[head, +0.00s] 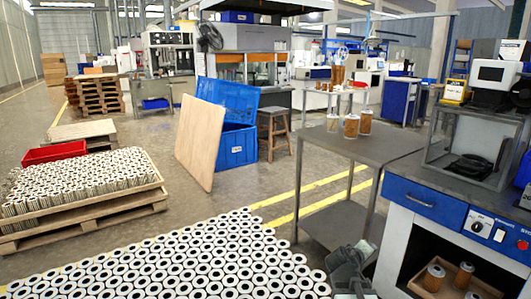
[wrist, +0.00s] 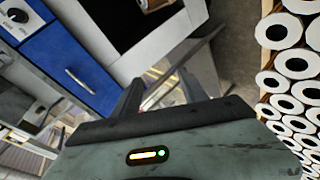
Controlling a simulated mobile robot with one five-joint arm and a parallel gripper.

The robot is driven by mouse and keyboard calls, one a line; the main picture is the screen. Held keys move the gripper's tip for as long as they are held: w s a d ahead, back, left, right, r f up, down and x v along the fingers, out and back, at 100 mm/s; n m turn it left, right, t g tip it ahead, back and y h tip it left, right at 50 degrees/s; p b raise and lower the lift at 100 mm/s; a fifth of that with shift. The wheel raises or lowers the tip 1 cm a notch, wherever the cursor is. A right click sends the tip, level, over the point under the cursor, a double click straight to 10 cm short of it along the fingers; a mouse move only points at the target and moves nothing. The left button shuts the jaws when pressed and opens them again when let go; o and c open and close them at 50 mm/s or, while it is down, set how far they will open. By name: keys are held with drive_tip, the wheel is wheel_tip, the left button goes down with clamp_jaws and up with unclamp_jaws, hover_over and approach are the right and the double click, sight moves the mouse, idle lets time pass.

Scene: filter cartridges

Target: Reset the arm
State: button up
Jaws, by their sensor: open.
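My gripper (head: 357,262) shows at the bottom of the head view, right of the near white cartridges and in front of the grey metal table. In the wrist view my gripper (wrist: 160,92) has its two dark fingers apart, with nothing between them. Filter cartridges (head: 190,262) with white ends and dark holes stand packed in rows at the lower left of the head view; they also show at the right of the wrist view (wrist: 292,68). Several brownish cartridges (head: 350,127) stand on the grey table (head: 370,148).
A workbench with a blue drawer (head: 425,200) stands close at the right, with cartridges in a wooden tray (head: 418,284) on its lower shelf. A pallet of cartridges (head: 85,225) is at the left. Blue crates (head: 237,147) and a leaning board (head: 200,142) stand mid-floor. Open floor lies between.

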drive_tip(key=s+a+f+m+g+y, duration=0.1)
drive_tip(key=s+a+f+g+y, duration=0.1)
drive_tip(key=s+a+f, duration=0.2)
drive_tip(key=s+a+f+m+g+y, duration=0.1)
drive_tip(key=s+a+f+g+y, duration=0.1)
drive_tip(key=a, duration=0.6)
drive_tip(key=s+a+f+m+g+y, duration=0.2)
drive_tip(key=s+a+f+g+y, duration=0.1)
drive_tip(key=s+a+f, duration=0.3)
drive_tip(key=shift+s+a+y, duration=0.1)
drive_tip(key=shift+y, duration=0.3)
drive_tip(key=s+a+g, duration=0.1)
drive_tip(key=s+a, duration=0.1)
drive_tip(key=s, duration=0.1)
drive_tip(key=shift+r+m+g+y, duration=0.1)
drive_tip(key=shift+m+g+y, duration=0.2)
drive_tip(key=shift+g+y, duration=0.1)
wheel_tip(320, 180, up, 35)
drive_tip(key=p, duration=3.5)
drive_tip(key=shift+w, duration=0.15)
